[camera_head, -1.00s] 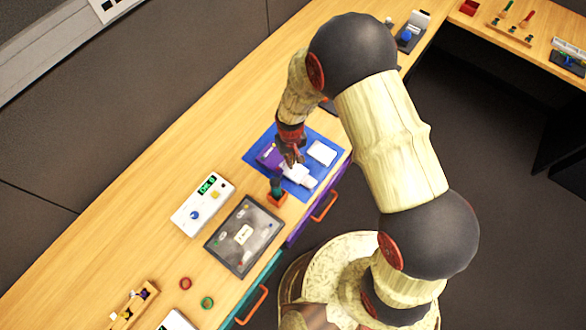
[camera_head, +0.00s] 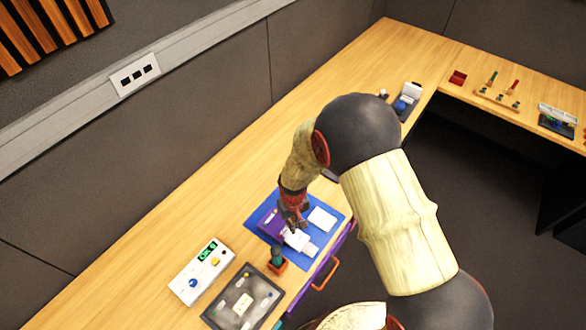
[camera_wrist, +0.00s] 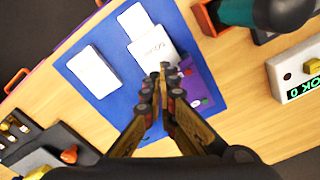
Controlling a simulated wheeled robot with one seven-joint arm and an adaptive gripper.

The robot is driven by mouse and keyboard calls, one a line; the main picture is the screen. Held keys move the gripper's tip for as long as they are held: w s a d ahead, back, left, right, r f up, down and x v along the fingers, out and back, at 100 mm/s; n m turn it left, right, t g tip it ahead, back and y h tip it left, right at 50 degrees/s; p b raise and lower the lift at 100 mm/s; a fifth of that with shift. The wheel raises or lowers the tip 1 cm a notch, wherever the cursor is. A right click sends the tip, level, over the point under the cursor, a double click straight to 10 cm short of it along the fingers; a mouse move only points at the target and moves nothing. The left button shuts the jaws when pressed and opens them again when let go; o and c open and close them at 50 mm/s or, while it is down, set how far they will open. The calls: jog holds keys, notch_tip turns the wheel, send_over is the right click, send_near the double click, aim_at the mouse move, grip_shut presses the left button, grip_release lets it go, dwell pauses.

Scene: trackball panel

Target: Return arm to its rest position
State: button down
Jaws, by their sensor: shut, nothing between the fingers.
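My gripper (camera_head: 296,224) hangs over the blue mat (camera_head: 330,199) on the wooden desk, at the end of my bent arm. Its fingers are together and empty. In the wrist view the closed fingertips (camera_wrist: 163,72) appear in front of a purple item (camera_wrist: 190,83) and a white box (camera_wrist: 153,46) on the mat. I cannot tell the gap between the fingertips and these items. The white panel (camera_head: 190,291) with a blue ball, a yellow button and a green display stands to the left of the mat. The panel also shows at the wrist view's right edge (camera_wrist: 292,77).
A dark green-handled tool (camera_head: 277,257) stands in an orange holder beside the mat. A dark tray (camera_head: 243,300) lies nearer the front. A device with a blue ball (camera_head: 403,105) stands farther along the desk, behind my arm. The desk's back strip is clear.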

jog(key=shift+g+h, duration=0.3)
jog(key=shift+g, duration=0.4)
jog(key=s, duration=0.1)
jog(key=s+d, duration=0.1)
jog(key=s, duration=0.1)
jog(key=s+d, duration=0.1)
jog(key=shift+s, duration=0.25)
jog(key=s+d+r+m+t+b, duration=0.1)
jog(key=s+d+r+b, duration=0.3)
jog(key=r, duration=0.5)
jog(key=s+d+r+m+t+b, duration=0.2)
jog(key=s+d+r+t+b, duration=0.1)
jog(key=r, duration=0.7)
jog(key=s+d+r+m+t+b, duration=0.1)
jog(key=s+d+r+t+b, duration=0.2)
jog(key=d+r, duration=0.6)
jog(key=s+b, duration=0.2)
jog(key=b, duration=0.1)
jog(key=shift+s+r+b, duration=0.2)
jog(key=shift+r+b, duration=0.05)
jog(key=shift+b, duration=0.05)
